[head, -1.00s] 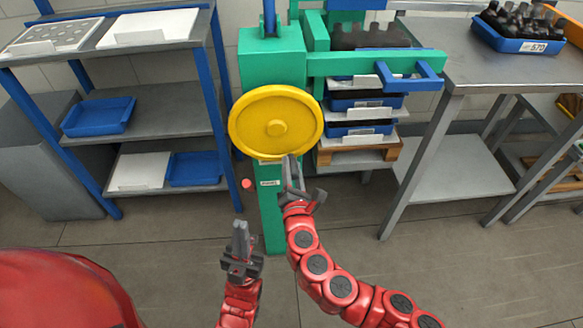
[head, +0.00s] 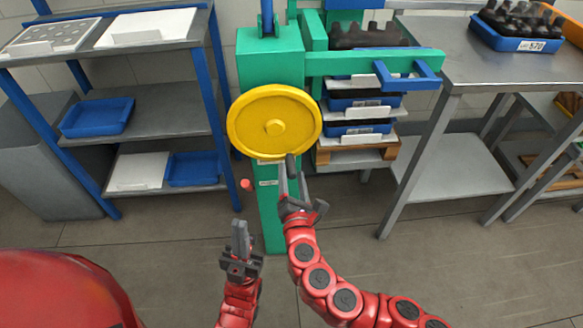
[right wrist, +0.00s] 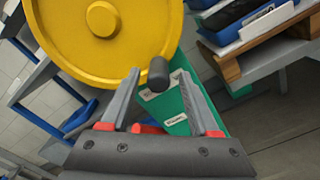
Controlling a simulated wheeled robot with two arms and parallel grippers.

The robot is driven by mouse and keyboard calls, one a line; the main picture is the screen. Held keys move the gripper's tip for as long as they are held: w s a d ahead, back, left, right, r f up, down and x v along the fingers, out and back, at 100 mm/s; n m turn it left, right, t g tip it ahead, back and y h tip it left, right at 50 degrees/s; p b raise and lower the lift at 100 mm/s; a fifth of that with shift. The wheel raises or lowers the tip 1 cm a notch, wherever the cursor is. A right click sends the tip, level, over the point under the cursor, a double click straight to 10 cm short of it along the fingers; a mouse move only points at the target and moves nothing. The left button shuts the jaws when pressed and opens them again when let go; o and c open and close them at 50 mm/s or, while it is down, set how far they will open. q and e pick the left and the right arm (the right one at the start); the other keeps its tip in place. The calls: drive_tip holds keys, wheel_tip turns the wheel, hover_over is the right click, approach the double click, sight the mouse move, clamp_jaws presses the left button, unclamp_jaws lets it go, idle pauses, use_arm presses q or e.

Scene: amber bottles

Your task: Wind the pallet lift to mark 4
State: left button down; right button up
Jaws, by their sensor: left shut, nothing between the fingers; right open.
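The yellow handwheel (head: 255,110) is mounted on the front of the green lift post (head: 270,55). Its dark crank knob (head: 291,166) sits at the wheel's lower right edge. The wheel also fills the upper left of the right wrist view (right wrist: 70,35). There the knob (right wrist: 158,72) shows between the fingertips of my right gripper (right wrist: 157,80), which is open around it or just short of it; I cannot tell which. My right gripper (head: 292,180) is below the knob in the head view. My left gripper (head: 240,232) is shut and empty, lower left, away from the wheel.
A pallet stack with blue trays (head: 358,128) stands right of the post on a wooden pallet (head: 350,155). A grey shelf (head: 150,115) is at left, a steel table (head: 465,70) at right. A red knob-like thing (head: 245,184) shows beside the post.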

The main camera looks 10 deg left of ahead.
drive_tip(key=v, duration=1.4)
drive_tip(key=shift+s+p, duration=0.25)
drive_tip(key=shift+p, duration=0.15)
drive_tip(key=shift+d, duration=0.15)
